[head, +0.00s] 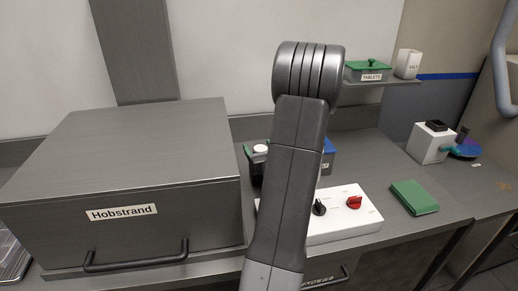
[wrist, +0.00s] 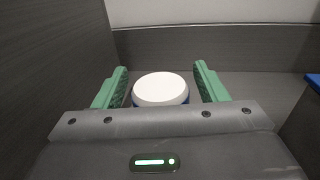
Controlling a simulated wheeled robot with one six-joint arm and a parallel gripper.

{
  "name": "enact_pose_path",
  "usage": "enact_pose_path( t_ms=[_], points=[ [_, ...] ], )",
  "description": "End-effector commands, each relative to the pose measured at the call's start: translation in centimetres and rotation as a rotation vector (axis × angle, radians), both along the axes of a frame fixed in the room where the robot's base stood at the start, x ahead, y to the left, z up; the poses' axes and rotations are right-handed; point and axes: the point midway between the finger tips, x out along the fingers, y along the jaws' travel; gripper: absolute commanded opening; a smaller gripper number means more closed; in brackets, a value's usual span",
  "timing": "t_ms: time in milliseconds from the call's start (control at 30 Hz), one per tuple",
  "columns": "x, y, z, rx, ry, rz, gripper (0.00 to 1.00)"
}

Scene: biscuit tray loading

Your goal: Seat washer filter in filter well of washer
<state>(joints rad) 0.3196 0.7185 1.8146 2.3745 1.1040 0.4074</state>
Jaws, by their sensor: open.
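My gripper (wrist: 160,78) is open, with one green finger on each side of a round object with a white top (wrist: 160,88) and a blue edge below. Visible gaps separate the fingers from it. The white top also shows in the head view (head: 261,149), behind my arm and beside the grey box. I cannot tell whether this is the washer filter. No filter well can be made out, and no washer is clearly identifiable. My arm hides much of the middle of the counter.
A large grey box labelled Hobstrand (head: 125,165) fills the left. A white panel with knobs (head: 345,222), a green folded cloth (head: 414,197) and a white device (head: 431,142) lie right. A shelf holds a green-lidded tablets box (head: 367,71) and a salt container (head: 407,64).

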Motion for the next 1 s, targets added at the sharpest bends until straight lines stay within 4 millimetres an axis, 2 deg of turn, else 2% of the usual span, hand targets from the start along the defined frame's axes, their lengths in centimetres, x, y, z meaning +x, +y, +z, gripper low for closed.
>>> enact_pose_path(
  t_ms=[167, 600, 700, 1000],
  points=[
    [-0.1, -0.1, 0.5, 0.0, 0.0, 0.0, 0.66],
    [-8.8, -3.3, 0.1, -0.001, 0.0, -0.004, 0.66],
    [-10.0, -3.8, 0.2, -0.001, 0.0, -0.003, 0.66],
    [-11.3, -4.1, 0.3, 0.0, 0.0, 0.001, 0.66]
  ],
)
